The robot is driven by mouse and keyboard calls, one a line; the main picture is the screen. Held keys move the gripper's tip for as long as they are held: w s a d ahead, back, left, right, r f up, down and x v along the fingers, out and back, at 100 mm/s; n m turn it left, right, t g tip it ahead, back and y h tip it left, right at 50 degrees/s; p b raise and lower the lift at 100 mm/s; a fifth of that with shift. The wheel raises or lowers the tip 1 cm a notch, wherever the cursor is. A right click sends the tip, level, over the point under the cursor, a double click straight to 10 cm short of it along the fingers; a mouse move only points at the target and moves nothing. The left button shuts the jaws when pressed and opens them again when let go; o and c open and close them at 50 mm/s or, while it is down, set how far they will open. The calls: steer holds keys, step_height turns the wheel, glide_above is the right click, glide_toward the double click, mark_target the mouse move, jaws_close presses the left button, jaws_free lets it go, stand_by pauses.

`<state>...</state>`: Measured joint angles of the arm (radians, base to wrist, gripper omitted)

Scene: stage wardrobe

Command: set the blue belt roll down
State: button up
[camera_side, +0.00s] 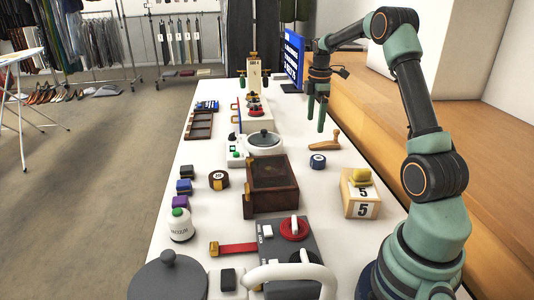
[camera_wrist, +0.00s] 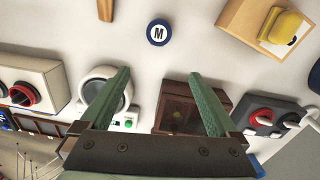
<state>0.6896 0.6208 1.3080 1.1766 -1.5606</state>
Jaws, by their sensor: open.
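The blue belt roll (camera_side: 318,161) sits on the white table, right of the brown box, with a pale top. In the wrist view the roll (camera_wrist: 158,32) shows a letter M on its top and lies ahead of the fingertips, apart from them. My gripper (camera_side: 320,116) hangs above the table, farther back than the roll, with its green fingers pointing down. In the wrist view my gripper (camera_wrist: 160,75) is open, with nothing between its fingers.
A wooden handled tool (camera_side: 324,144) lies just behind the roll. A wooden block (camera_side: 361,208) marked 5 carries a yellow thing at right. A brown box (camera_side: 272,202) and a white round pot (camera_side: 264,150) stand left. Bare table surrounds the roll.

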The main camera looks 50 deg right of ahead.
steer(key=a+r+m+t, duration=0.1)
steer(key=a+r+m, duration=0.1)
steer(key=a+r, duration=0.5)
steer(key=a+r+m+t, duration=0.1)
steer(key=a+r+m, duration=0.1)
steer(key=a, duration=0.8)
steer(key=s+a+m+t, duration=0.1)
steer(key=s+a+m, duration=0.2)
steer(key=s+a, duration=0.2)
steer(key=s+a+m+t, duration=0.2)
steer(key=s+a, duration=0.3)
steer(key=a, duration=0.5)
steer(key=shift+s+a+f+m, duration=0.2)
steer(key=shift+s+m, duration=0.15)
steer(key=shift+m, duration=0.15)
